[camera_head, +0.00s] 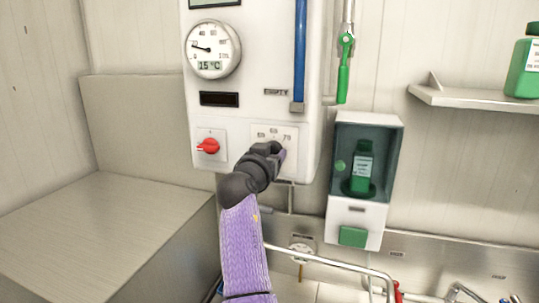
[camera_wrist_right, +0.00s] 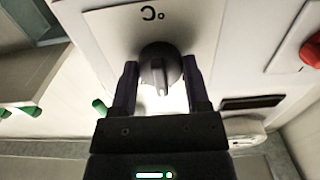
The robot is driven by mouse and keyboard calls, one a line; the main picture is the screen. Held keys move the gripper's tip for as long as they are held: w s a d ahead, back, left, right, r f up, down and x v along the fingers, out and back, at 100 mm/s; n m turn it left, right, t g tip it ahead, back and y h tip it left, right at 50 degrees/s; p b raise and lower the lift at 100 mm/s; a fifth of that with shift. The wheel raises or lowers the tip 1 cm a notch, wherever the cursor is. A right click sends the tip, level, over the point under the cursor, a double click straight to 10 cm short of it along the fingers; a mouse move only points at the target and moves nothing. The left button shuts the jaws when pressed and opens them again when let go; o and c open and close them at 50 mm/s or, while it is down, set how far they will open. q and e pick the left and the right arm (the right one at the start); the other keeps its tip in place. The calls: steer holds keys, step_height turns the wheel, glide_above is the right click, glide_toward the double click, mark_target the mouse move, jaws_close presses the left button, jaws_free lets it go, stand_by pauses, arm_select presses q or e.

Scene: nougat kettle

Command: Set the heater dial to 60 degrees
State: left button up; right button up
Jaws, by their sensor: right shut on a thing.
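The heater dial (camera_wrist_right: 160,68) is a dark round knob with a raised grip bar, on a white plate marked °C, upside down in the wrist view. In the head view my right gripper (camera_head: 275,150) covers most of the dial; printed numbers (camera_head: 273,133) show above it, too small to read surely. In the wrist view the fingers of the right gripper (camera_wrist_right: 161,82) are on either side of the knob, shut on it. Which number the dial points to is hidden. My left gripper is not in view.
The white heater box (camera_head: 259,110) carries a round gauge (camera_head: 212,49) showing 15 °C, a red switch (camera_head: 208,146) left of the dial and a blue level tube (camera_head: 300,50). A holder with a green bottle (camera_head: 361,172) hangs to the right. A pipe (camera_head: 330,262) runs below.

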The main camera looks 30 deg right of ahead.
steer(key=shift+n, duration=0.3)
steer(key=n+p, duration=0.1)
steer(key=n, duration=0.3)
steer(key=shift+r, duration=0.15)
steer(key=shift+n+p, duration=1)
steer(key=shift+n, duration=1.2)
steer(key=o, duration=1.3)
steer(key=shift+s+a, duration=0.1)
